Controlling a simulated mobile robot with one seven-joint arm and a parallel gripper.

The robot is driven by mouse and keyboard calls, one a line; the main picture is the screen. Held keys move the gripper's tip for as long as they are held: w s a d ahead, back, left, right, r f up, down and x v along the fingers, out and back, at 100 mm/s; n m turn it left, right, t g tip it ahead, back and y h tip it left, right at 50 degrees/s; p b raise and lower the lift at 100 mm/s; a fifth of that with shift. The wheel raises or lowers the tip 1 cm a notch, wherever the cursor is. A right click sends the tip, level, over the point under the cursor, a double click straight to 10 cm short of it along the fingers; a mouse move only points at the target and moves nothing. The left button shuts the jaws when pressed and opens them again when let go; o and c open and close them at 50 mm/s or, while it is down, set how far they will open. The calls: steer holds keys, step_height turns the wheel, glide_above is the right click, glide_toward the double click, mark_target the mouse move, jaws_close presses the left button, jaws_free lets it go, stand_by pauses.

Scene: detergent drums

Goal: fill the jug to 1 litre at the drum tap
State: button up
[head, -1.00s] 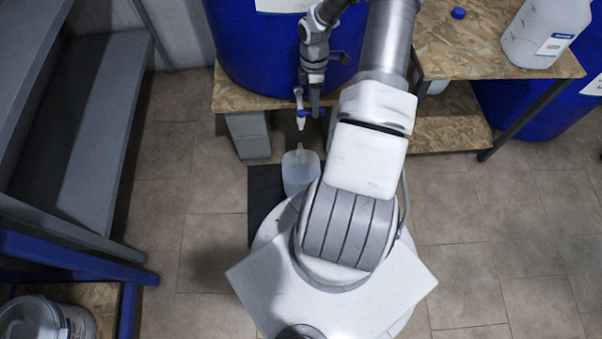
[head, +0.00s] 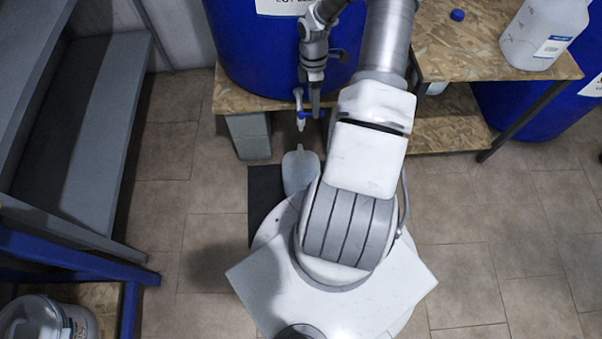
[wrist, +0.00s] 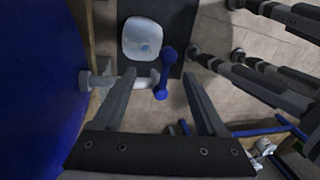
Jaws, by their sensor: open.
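The translucent jug (head: 299,172) stands on a dark mat (head: 264,205) on the floor below the drum tap (head: 301,124). The wrist view shows the jug (wrist: 142,40) from above, with a bluish patch inside. Its fill level cannot be read. The tap has a blue lever (wrist: 161,92) and sticks out from the big blue drum (head: 270,60). My gripper (wrist: 160,75) is open, its fingers on either side of the tap and lever in the wrist view. Whether a finger touches the lever cannot be told. No stream is clearly visible.
The drum rests on a wooden stand (head: 228,95). To the right, a wooden table (head: 450,50) carries a blue cap (head: 457,15) and a white canister (head: 540,38). Grey steps (head: 95,130) and a lidded bucket (head: 45,318) are at the left. Floor is clear at right.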

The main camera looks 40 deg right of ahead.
steer(key=shift+w+d+r+p, duration=0.1)
steer(key=shift+w+r+p, duration=0.1)
steer(key=shift+r+p, duration=0.55)
steer(key=shift+w+d+r+p, duration=0.15)
steer(key=shift+r+p, duration=0.3)
steer(key=shift+r, duration=0.55)
step_height(320, 180, up, 7)
steer(key=w+p, duration=0.1)
steer(key=p, duration=0.1)
steer(key=shift+w+d+r, duration=0.2)
steer(key=shift+d, duration=0.1)
